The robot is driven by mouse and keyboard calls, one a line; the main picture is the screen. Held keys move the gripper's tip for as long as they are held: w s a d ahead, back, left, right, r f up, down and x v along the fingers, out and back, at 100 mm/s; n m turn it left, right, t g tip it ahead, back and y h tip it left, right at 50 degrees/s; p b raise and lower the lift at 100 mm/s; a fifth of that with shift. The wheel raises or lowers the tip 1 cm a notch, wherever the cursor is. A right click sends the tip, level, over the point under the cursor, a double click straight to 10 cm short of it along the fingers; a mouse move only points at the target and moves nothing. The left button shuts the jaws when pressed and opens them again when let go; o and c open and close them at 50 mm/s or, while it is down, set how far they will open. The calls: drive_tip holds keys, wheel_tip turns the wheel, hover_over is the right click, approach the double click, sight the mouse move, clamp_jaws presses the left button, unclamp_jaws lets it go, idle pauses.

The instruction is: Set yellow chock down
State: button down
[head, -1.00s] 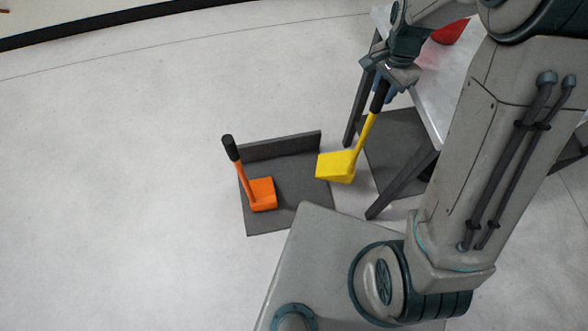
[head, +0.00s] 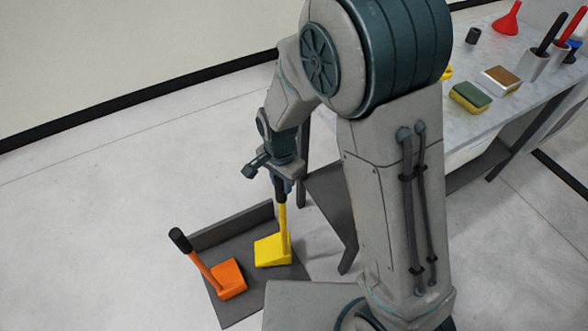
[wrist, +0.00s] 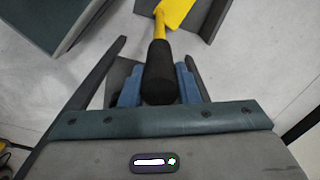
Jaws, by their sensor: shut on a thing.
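The yellow chock (head: 271,251) hangs below my gripper (head: 281,185) by its upright handle, which has a black grip. In the head view it overlaps the right part of the dark grey tray (head: 238,312); I cannot tell whether its base touches the tray. In the wrist view the black grip (wrist: 159,75) sits between the blue fingers of my gripper (wrist: 158,88), which are shut on it. The yellow part (wrist: 175,12) shows beyond, partly cut off by the frame. An orange chock (head: 228,279) with a black-tipped, tilted handle stands on the tray's left part.
The tray has a raised back wall (head: 222,228). A table (head: 480,130) at the right holds a sponge (head: 470,97), a red funnel (head: 508,18) and cups with tools. Its dark legs stand close to the tray's right. Open floor (head: 90,230) lies left.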

drive_tip(key=shift+s+a+f, duration=0.1)
drive_tip(key=shift+a, duration=0.15)
drive_tip(key=shift+f+b, duration=0.65)
drive_tip(key=shift+f, duration=1.3)
drive_tip(key=c, duration=1.1)
unclamp_jaws()
drive_tip(key=shift+f, duration=0.2)
wheel_tip(320, 180, up, 12)
drive_tip(key=p, duration=0.3)
drive_tip(key=shift+s+r, duration=0.1)
drive_tip(key=shift+r, duration=0.05)
drive_tip(key=s+d+r+n, duration=0.2)
drive_tip(key=s+d+r, duration=0.1)
drive_tip(key=d, duration=0.4)
drive_tip(key=s+d+r+n+t, duration=0.1)
drive_tip(key=s+d+r+n, duration=0.1)
drive_tip(key=s+d+r, duration=0.2)
drive_tip(key=s+d+r+n, duration=0.3)
drive_tip(key=d, duration=0.7)
drive_tip(key=shift+s+d+r+t, duration=0.25)
drive_tip(key=shift+s+t, duration=0.05)
drive_tip(key=shift+s, duration=0.1)
